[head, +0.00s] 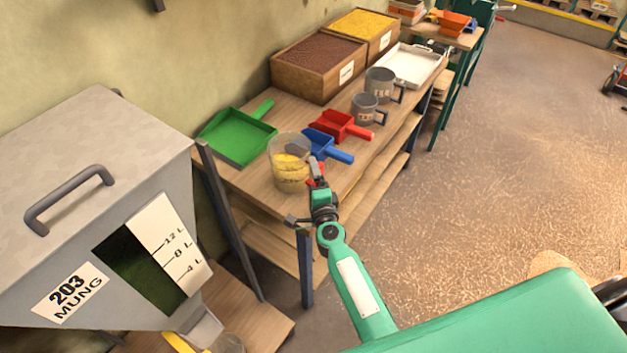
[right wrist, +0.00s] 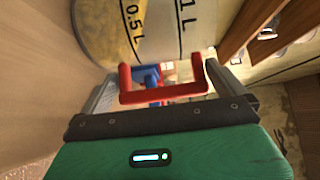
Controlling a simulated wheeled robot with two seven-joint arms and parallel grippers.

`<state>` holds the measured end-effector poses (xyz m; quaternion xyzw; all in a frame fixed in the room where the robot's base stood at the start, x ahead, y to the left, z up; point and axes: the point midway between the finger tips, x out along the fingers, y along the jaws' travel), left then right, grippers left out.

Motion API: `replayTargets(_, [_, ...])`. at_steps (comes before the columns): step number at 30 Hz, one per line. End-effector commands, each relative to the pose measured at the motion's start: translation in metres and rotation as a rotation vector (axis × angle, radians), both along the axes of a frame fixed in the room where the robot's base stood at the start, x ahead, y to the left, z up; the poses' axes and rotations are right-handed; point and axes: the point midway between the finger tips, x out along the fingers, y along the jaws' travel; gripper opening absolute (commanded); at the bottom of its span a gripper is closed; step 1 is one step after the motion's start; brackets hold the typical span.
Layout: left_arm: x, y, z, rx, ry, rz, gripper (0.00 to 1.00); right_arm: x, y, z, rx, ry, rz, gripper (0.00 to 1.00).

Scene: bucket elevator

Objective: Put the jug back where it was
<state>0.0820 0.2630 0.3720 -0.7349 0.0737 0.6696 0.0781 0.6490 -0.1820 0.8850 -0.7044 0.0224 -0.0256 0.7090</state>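The jug (head: 290,172) is a clear measuring jug with yellow contents, upright near the front edge of the wooden table in the head view. I cannot tell if it rests fully on the tabletop. In the right wrist view the jug (right wrist: 150,30) fills the top, with 0.5 L and 1 L marks turned sideways. Its red handle (right wrist: 165,93) lies between the widely spread fingers of my right gripper (right wrist: 165,85). My right gripper (head: 316,175) is at the jug's right side in the head view. My left gripper is not in view.
A blue scoop (head: 330,148) and a red scoop (head: 345,126) lie just beyond the jug. A green dustpan-like scoop (head: 238,137) lies to its left. Two grey mugs (head: 368,108), wooden seed boxes (head: 318,65) and a white tray (head: 412,65) stand farther back. A grey hopper (head: 90,190) stands left.

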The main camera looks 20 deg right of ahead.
Motion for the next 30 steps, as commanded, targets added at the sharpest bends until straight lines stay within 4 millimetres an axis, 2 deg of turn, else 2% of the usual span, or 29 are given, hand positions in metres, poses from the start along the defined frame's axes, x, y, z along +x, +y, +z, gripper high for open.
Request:
replayTargets(8, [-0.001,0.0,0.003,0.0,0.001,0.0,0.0,0.0,0.0,0.004,0.0,-0.001,0.0,1.0])
replayTargets(11, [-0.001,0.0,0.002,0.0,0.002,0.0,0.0,-0.009,0.001,0.002,0.0,0.001,0.0,1.0])
replayTargets(24, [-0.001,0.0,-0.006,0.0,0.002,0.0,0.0,-0.086,0.006,0.001,0.0,0.0,-0.001,1.0])
replayTargets(30, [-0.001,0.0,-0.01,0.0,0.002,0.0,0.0,-0.11,0.008,0.001,-0.001,-0.001,0.0,1.0])
